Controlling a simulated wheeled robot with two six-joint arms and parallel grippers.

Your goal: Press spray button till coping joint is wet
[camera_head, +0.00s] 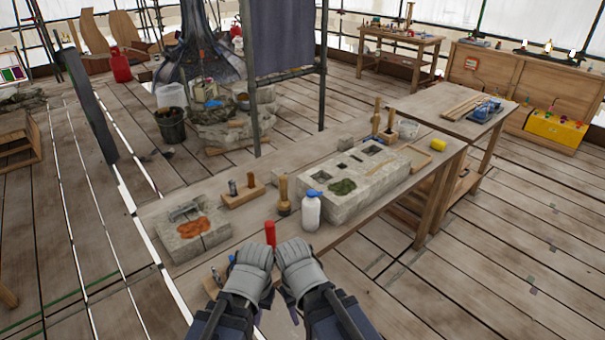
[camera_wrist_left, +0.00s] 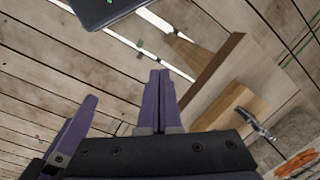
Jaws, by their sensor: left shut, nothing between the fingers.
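A white bottle with a blue cap (camera_head: 311,211) stands upright on the workbench; I cannot make out a separate spray button. Behind it lies a long pale stone block (camera_head: 325,205) with square recesses and a green mossy patch. A second stone block (camera_head: 190,245) with an orange patch lies at the left; I cannot tell which holds the coping joint. My left gripper (camera_head: 250,268) is at the bench's front edge, short of the bottle. In the left wrist view its purple fingers (camera_wrist_left: 162,100) are together and empty. My right gripper (camera_head: 298,262) is beside it, fingers unclear.
A red cylinder (camera_head: 270,233) stands just beyond my grippers. A wooden-handled tool (camera_head: 284,196) and a wood block with metal pieces (camera_head: 243,193) stand behind it. A yellow cylinder (camera_head: 438,145) is at the right end. A dark bucket (camera_head: 170,124) stands on the floor behind.

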